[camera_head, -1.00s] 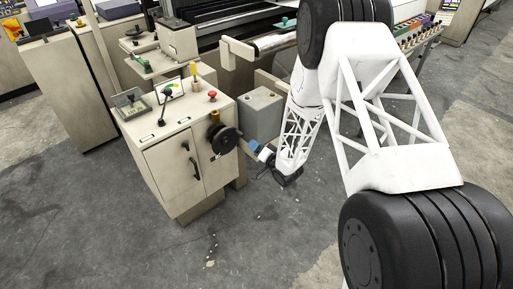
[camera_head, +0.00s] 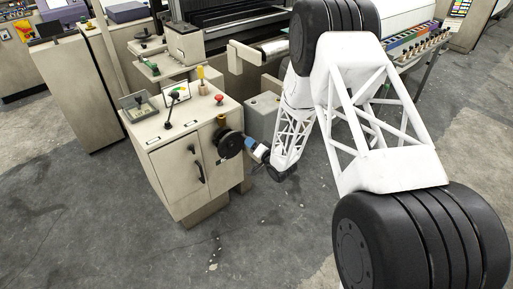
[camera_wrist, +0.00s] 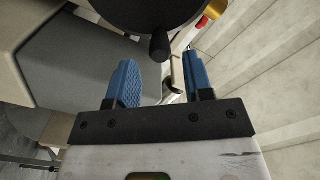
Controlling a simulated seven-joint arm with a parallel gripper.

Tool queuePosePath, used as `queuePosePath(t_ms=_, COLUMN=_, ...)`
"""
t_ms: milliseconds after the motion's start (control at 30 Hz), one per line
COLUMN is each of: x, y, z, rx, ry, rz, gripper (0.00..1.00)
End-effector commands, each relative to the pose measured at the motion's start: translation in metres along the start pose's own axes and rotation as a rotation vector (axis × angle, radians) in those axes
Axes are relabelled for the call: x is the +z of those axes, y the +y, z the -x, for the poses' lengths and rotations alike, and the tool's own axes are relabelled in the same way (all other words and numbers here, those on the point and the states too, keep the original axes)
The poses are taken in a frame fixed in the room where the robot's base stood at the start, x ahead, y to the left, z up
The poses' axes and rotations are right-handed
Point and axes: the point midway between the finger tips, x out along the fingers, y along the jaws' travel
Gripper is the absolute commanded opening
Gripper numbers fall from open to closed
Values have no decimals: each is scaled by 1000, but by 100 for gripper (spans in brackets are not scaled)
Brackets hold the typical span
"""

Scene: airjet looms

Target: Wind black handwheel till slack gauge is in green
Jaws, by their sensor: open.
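The black handwheel (camera_head: 229,143) is on the right side of a beige cabinet (camera_head: 176,170). In the wrist view, the dark wheel (camera_wrist: 155,12) fills the top edge, and its black crank knob (camera_wrist: 160,46) points down toward me. My gripper (camera_head: 250,144) is just right of the wheel. In the wrist view its blue fingers (camera_wrist: 161,68) are open, with the knob ahead between them; nothing is held. A small white-faced panel (camera_head: 178,92) with some green, probably the slack gauge, stands on the cabinet top; its reading is too small to tell.
A red button (camera_head: 219,99), a black lever (camera_head: 168,108) and a yellow-handled item (camera_head: 202,80) are on the cabinet top. A brass-coloured fitting (camera_head: 221,121) is above the wheel. A grey box (camera_head: 262,115) stands behind my gripper. The floor in front is clear.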

Motion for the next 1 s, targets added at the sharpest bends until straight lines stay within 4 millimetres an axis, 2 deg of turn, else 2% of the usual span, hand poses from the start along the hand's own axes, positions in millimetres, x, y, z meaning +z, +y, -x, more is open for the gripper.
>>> queuePosePath(t_ms=433, x=0, y=0, z=-39, rx=-1, ry=0, rz=1, gripper=47)
queuePosePath(t_ms=1000, x=0, y=0, z=-39, rx=0, ry=0, rz=1, gripper=47)
